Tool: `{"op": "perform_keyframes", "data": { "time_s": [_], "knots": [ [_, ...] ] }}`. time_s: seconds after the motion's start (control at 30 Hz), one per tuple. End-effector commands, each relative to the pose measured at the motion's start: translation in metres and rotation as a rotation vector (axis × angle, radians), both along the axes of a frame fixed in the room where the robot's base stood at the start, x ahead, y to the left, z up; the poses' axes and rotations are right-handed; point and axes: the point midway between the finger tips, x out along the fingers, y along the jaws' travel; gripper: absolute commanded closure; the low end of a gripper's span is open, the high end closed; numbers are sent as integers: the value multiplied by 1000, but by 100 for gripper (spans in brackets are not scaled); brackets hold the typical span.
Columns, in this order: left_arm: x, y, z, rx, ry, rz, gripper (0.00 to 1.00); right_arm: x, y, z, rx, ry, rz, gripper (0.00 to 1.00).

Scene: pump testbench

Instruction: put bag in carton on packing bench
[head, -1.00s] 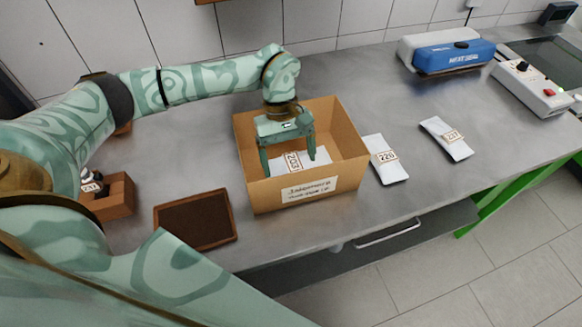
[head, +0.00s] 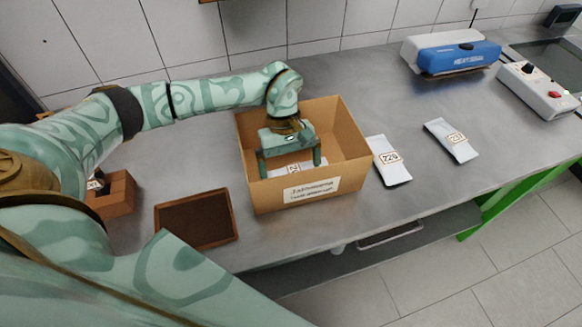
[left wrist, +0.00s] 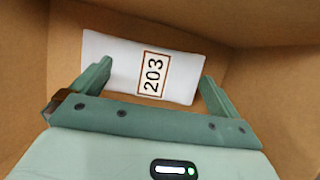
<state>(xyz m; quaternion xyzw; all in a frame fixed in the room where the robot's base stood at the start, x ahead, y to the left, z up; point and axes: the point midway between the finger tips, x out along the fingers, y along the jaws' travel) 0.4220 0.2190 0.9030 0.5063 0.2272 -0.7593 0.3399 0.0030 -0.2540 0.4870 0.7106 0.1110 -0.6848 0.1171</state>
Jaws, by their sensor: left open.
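The open carton (head: 345,155) stands on the packing bench (head: 300,246) with a label on its front wall. My left gripper (head: 290,170) reaches down inside the carton from above. Its fingers are open. A white bag (head: 282,172) marked 203 lies in the carton below the fingers, partly hidden by the front wall and the gripper. In the left wrist view the bag (left wrist: 120,66) lies flat on the carton floor, just beyond the gripper's fingertips (left wrist: 157,75), which are spread about as wide as the bag. My right gripper is not in view.
Two more white bags, marked 220 (head: 391,165) and 237 (head: 454,143), lie on the bench right of the carton. A brown tray (head: 196,221) and a small brown box (head: 117,194) are at left. A blue heat sealer (head: 455,55) and a control box (head: 533,90) stand at the back right.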

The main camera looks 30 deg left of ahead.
Motion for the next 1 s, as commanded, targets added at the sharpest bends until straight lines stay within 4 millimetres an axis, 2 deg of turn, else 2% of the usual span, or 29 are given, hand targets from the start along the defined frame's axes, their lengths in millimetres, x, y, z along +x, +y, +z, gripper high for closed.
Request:
{"op": "perform_keyframes", "data": {
  "time_s": [0.17,0.4,0.5,0.7,1.0],
  "knots": [
    [9,9,30,2,-7,2,0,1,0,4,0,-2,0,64],
    [23,25,82,2,-6,2,0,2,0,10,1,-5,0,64],
    [27,30,98,1,-5,2,0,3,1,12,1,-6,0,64],
    [31,34,111,0,-3,0,0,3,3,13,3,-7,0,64],
    [31,34,111,0,-1,0,0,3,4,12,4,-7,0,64]
  ]
}}
